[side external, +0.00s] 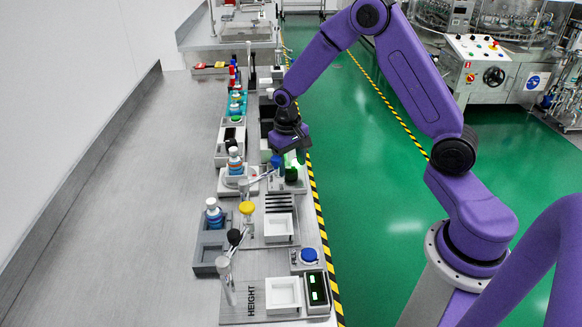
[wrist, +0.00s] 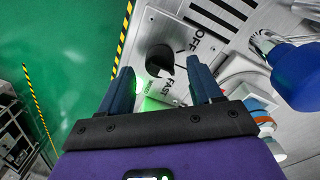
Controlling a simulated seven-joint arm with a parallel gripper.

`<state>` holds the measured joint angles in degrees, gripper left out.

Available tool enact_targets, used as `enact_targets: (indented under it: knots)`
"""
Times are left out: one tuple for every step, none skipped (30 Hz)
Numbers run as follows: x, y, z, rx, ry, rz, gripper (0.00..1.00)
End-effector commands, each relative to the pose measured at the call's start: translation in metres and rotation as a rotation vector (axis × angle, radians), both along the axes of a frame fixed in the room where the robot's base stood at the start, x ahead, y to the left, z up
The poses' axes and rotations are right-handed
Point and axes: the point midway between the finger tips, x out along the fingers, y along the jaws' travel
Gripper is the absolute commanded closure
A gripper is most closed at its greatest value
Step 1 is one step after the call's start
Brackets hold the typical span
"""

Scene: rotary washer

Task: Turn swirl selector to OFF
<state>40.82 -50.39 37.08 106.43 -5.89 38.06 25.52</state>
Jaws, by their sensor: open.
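The swirl selector is a black round knob (wrist: 160,58) on a light metal panel in the wrist view. An OFF label (wrist: 184,40) is printed beside it and a FAST label (wrist: 178,98) is nearer my gripper. I cannot tell clearly which mark the knob points to. My gripper (wrist: 161,68) is open, its two dark fingers apart on either side of the knob's near end. I cannot tell whether they touch it. In the side view my gripper (side external: 292,154) is low over the station and hides the knob.
A blue ball-ended handle (wrist: 297,76) stands close to the right finger. A green glow (wrist: 150,104) lies between the fingers. The green floor (side external: 390,220) beyond the bench edge is clear.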

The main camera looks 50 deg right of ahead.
Motion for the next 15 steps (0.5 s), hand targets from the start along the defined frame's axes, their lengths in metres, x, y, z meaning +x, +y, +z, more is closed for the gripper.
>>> enact_targets:
  knots:
    - [0.0,-0.001,-0.007,-0.001,0.002,0.0,0.36]
    - [0.0,-0.001,-0.009,0.0,0.001,0.0,0.36]
    - [0.0,-0.001,-0.013,-0.001,0.001,0.0,0.36]
    - [0.0,-0.001,-0.015,0.0,0.001,0.0,0.36]
    - [0.0,-0.001,-0.017,0.0,0.0,0.0,0.36]
    - [0.0,-0.001,-0.018,0.0,-0.001,0.0,0.36]
    - [0.0,-0.001,-0.019,0.0,-0.001,0.001,0.36]
    - [0.0,-0.001,-0.02,0.0,-0.001,0.001,0.36]
    - [0.0,-0.001,-0.02,0.0,-0.001,0.001,0.36]
    - [0.0,-0.001,-0.021,0.001,-0.001,0.001,0.36]
    - [0.0,-0.001,-0.021,0.001,-0.001,0.001,0.36]
    - [0.0,-0.001,-0.021,0.001,-0.001,0.001,0.36]
    - [0.0,-0.001,-0.021,0.001,-0.001,0.001,0.36]
    - [0.0,-0.001,-0.021,0.001,-0.001,0.001,0.36]
    - [0.0,-0.001,-0.021,0.001,-0.001,0.001,0.36]
